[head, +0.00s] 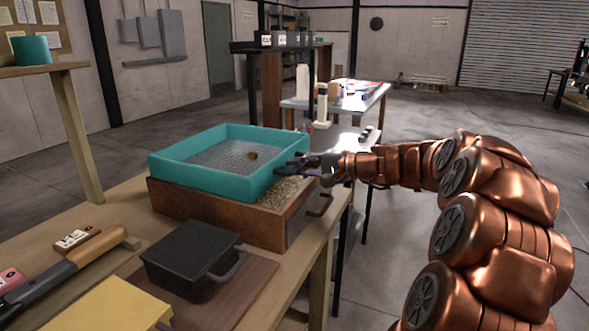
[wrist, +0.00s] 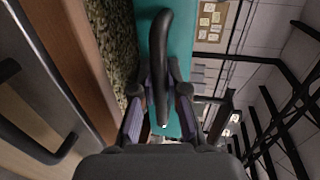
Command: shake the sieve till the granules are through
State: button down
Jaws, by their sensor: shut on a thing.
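The teal sieve (head: 170,171) rests on or just over a wooden box (head: 190,213), set off toward the left. Its grey mesh (head: 222,153) looks mostly bare, with one small yellow-brown piece (head: 252,156) near the right side. Pale granules (head: 283,190) lie in the box and show beside the sieve's right edge; the granules also show in the wrist view (wrist: 112,40). My gripper (head: 300,165) is at the sieve's right side, shut on its dark handle (wrist: 158,50), which runs between the fingers in the wrist view. The box under the sieve is hidden.
A dark lidded box (head: 195,258) with a handle stands in front of the wooden box. A yellow block (head: 112,306) and a long tool (head: 70,268) lie nearer on the workbench (head: 135,200). The wooden box's handle (head: 321,205) sticks out below my gripper.

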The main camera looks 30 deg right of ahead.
jog(key=shift+w+r, duration=0.1)
jog(key=c, duration=1.4)
grip_release()
jog(key=shift+w+a, duration=0.15)
jog(key=shift+c, duration=0.2)
jog(key=shift+o, duration=1.3)
jog(key=v, duration=1.2)
